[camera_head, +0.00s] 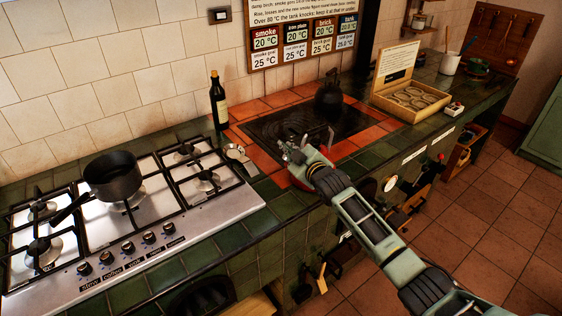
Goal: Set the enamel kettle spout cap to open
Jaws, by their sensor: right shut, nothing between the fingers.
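My right gripper (290,152) reaches in from the lower right over the front edge of the hearth. It is shut and holds nothing. A red rounded object (298,181) shows right under and behind the gripper, mostly hidden by it; it may be the enamel kettle, but I cannot tell. Whether the gripper touches it is unclear. A dark kettle (330,97) stands upright farther back on the black hearth plate (268,129). No spout cap can be made out on either one, so its position cannot be read. My left gripper is out of view.
A gas stove (225,205) with a dark saucepan (112,177) is at the left. A dark bottle (218,105) stands by the wall, with a small round pale item (235,152) in front. An open wooden box (410,108) lies right of the hearth.

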